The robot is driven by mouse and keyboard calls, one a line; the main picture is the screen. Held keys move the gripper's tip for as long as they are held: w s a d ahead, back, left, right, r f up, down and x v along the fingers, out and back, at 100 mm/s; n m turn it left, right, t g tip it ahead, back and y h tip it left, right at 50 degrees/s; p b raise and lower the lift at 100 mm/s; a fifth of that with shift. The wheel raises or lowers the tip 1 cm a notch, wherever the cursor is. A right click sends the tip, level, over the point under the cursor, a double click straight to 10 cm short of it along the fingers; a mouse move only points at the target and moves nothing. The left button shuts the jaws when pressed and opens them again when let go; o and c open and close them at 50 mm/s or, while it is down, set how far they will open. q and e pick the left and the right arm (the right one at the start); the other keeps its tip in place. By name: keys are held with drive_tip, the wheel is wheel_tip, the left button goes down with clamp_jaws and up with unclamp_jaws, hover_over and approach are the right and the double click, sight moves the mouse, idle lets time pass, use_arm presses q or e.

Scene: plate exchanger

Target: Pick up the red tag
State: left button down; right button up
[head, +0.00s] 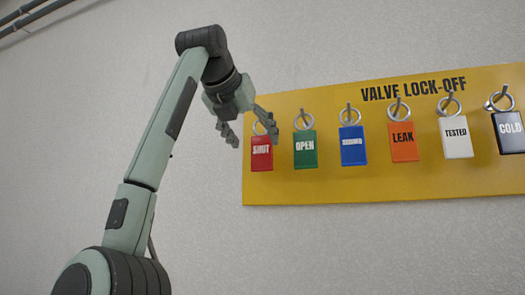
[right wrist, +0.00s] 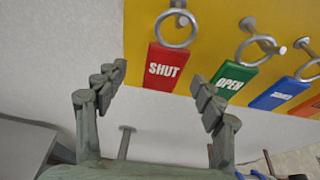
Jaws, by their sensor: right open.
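The red tag (head: 262,156) is marked SHUT. It hangs by a ring from a peg at the left end of the yellow VALVE LOCK-OFF board (head: 340,190). In the right wrist view the red tag (right wrist: 165,67) shows beyond the fingertips and between them, its ring on the peg above. My right gripper (head: 250,127) is at the board's left edge, close to the red tag's upper left. In the right wrist view its fingers (right wrist: 160,85) are spread wide with nothing between them. I cannot tell the exact gap to the tag. My left gripper is not in view.
To the right hang a green OPEN tag (head: 305,149), a blue tag (head: 353,145), an orange LEAK tag (head: 403,141), a white TESTED tag (head: 456,138) and a black COLD tag (head: 510,132). The green tag is close to the right finger.

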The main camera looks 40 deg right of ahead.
sight(261, 148)
drive_tip(key=shift+d, duration=0.25)
drive_tip(key=x, duration=0.4)
drive_tip(key=shift+d+f+p, duration=0.15)
drive_tip(key=shift+d+p, duration=0.2)
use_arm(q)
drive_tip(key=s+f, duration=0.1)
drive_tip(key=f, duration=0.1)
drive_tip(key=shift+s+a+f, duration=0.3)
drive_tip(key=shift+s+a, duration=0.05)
use_arm(e)
drive_tip(key=c, duration=1.2)
